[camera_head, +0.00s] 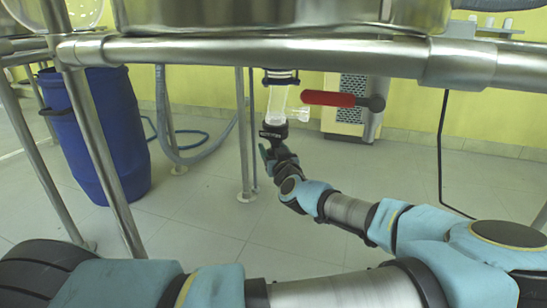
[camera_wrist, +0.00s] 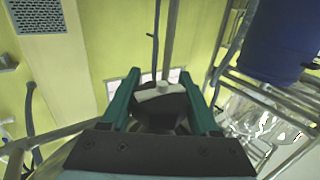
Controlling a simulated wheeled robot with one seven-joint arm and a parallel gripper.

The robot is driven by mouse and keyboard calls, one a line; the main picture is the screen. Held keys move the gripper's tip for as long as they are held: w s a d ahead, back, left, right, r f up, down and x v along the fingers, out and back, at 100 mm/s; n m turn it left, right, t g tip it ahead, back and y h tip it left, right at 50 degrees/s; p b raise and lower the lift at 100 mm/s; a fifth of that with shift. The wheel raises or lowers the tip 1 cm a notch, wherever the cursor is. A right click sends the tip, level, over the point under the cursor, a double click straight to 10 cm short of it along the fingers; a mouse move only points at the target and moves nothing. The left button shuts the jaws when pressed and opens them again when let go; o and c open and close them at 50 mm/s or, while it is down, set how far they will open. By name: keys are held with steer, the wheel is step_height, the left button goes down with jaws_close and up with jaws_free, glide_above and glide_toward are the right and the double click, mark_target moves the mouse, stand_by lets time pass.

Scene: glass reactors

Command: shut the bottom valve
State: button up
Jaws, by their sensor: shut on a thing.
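The bottom valve is a clear glass piece (camera_head: 277,101) hanging under the metal vessel, with a short glass side arm to its right. A black part (camera_head: 272,131) sits at its lower end. My gripper (camera_head: 270,146) reaches it from below and right, and is shut on this black part. In the wrist view, the teal fingers of my gripper (camera_wrist: 163,88) stand on both sides of a dark piece with a pale grey top (camera_wrist: 160,93). The exact finger contact and the valve's inner position are hidden.
A thick steel rail (camera_head: 250,52) crosses above. A blue drum (camera_head: 95,135) and a grey hose (camera_head: 180,140) are at left. A vented cabinet (camera_head: 352,105) stands behind. Floor around is mostly clear.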

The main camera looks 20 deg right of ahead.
steer(key=n+y+b, duration=0.1)
steer(key=b, duration=0.2)
steer(key=n+y+b, duration=0.1)
steer(key=y+b, duration=0.1)
steer(key=b, duration=0.1)
steer(key=n+y+b, duration=0.1)
steer(key=y+b, duration=0.1)
steer(key=shift+a+f+b, duration=0.35)
steer(key=shift+b, duration=0.05)
steer(key=n+y+b, duration=0.2)
steer(key=y, duration=0.1)
steer(key=shift+a+r, duration=0.15)
steer(key=shift+a, duration=0.05)
steer(key=shift+a+r+n+g+y+b, duration=0.1)
steer(key=shift+n+g+y+b, duration=0.25)
steer(key=shift+y, duration=0.2)
steer(key=shift+a+r+n+g+y+b, duration=0.15)
steer(key=shift+n+g+y, duration=0.1)
steer(key=shift+n+y, duration=0.25)
steer(key=shift+s+a+n+g+y+p, duration=0.35)
steer(key=shift+s+n+g+y+p, duration=0.15)
steer(key=shift+n+g+y, duration=1.8)
steer(key=shift+s+a+n+g+y+p, duration=0.45)
steer(key=shift+n+g+y, duration=1.25)
steer(key=shift+g, duration=1.2)
steer(key=shift+s+a+n+g+y+p, duration=0.25)
steer(key=shift+s+n+g+y+p, duration=0.3)
steer(key=shift+n+g+y, duration=1.5)
